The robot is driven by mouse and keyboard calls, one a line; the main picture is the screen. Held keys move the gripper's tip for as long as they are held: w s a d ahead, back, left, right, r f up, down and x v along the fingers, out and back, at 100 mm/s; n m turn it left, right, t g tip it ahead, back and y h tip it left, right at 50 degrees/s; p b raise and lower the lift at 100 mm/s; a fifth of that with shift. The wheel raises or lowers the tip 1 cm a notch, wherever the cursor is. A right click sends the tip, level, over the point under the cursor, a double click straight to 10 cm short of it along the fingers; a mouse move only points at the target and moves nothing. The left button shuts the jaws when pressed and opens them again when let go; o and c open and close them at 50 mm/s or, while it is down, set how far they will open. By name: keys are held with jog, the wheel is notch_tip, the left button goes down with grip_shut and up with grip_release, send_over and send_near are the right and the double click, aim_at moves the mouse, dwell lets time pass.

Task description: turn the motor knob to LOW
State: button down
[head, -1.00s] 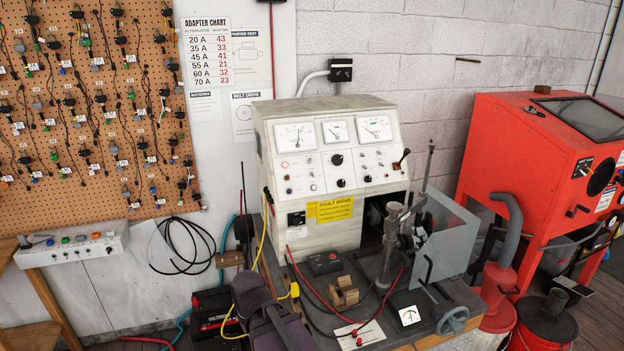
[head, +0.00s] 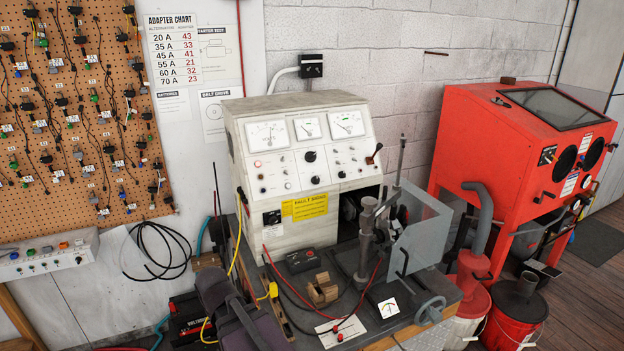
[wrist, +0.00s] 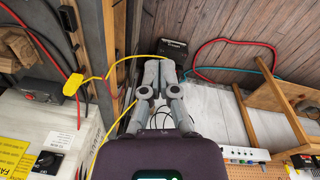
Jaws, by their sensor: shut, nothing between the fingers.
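The white test bench (head: 335,160) stands against the wall with gauges, lamps and black knobs on its sloped face. Two larger black knobs sit mid-panel, an upper one (head: 310,156) and a lower one (head: 315,180). A black switch plate with a knob (head: 271,217) is at lower left, beside a yellow label; it also shows in the wrist view (wrist: 48,160). The labels are too small to read, so I cannot tell which is the motor knob. My gripper (wrist: 160,65) is shut and empty, apart from the bench panel and off to its side.
A yellow cable (head: 237,245) hangs along the bench's left side. Red leads, a brown block (head: 322,290) and a clear guard (head: 420,235) occupy the bench top. A pegboard (head: 70,110) is at left, a red cabinet (head: 520,150) at right.

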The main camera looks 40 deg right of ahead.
jog(key=w+d+r+n+t+h+p, duration=0.2)
jog(key=w+d+r, duration=0.5)
jog(key=d, duration=0.5)
jog(key=w+d+r+n+t+h+p, duration=0.2)
jog(key=w+d+r+n+h+p, duration=0.1)
jog(key=w+d, duration=0.6)
jog(key=w+d+r+n+t+h+p, duration=0.2)
jog(key=w+d+r+h, duration=0.4)
jog(key=d, duration=0.9)
jog(key=w+r+n+p, duration=0.1)
jog(key=w+r+n, duration=0.1)
jog(key=w+r, duration=0.1)
jog(key=shift+d+r+n+h, duration=0.3)
jog(key=shift+r, duration=0.55)
jog(key=shift+f, duration=0.1)
jog(key=b, duration=0.4)
send_near(313, 178)
jog(key=w+d+f, duration=0.2)
jog(key=w, duration=0.1)
jog(key=w+f, duration=0.1)
jog(key=shift+w+d, duration=0.15)
jog(key=shift+d, duration=0.25)
jog(key=shift+s+d+r+p, duration=0.1)
jog(key=shift+s+d+p, duration=0.1)
jog(key=shift+d, duration=0.3)
jog(key=shift+s+d+r+p, duration=0.1)
jog(key=shift+s+d, duration=0.1)
jog(key=shift+d, duration=0.3)
jog(key=shift+s+d, duration=0.2)
jog(key=shift+d, duration=0.55)
